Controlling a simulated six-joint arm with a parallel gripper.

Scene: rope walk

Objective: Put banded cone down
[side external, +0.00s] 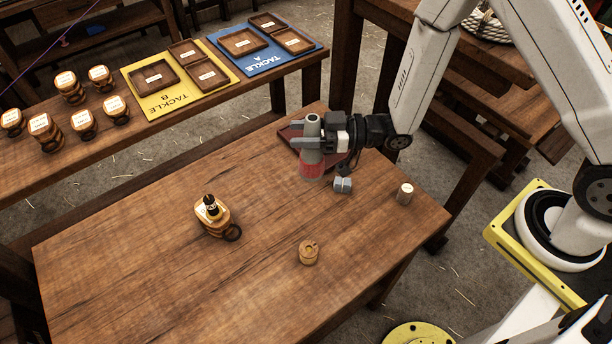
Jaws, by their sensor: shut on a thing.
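My gripper (308,146) is above the far right part of the wooden table, shut on the banded cone (312,171). The cone looks upright, with a grey-green upper part standing above the fingers and a red part below them. The fingers cover its middle. A dark reddish tray (288,134) lies on the table behind the gripper and is partly hidden by it. I cannot tell for sure whether the cone's lower end touches the table.
Near the gripper are small grey blocks (342,185). A pale labelled cylinder (405,193), a round wooden piece (309,252) and a wooden stack with a dark bottle (212,210) stand on the table (130,270). Its left and front are mostly clear. A bench behind holds trays and labelled pieces.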

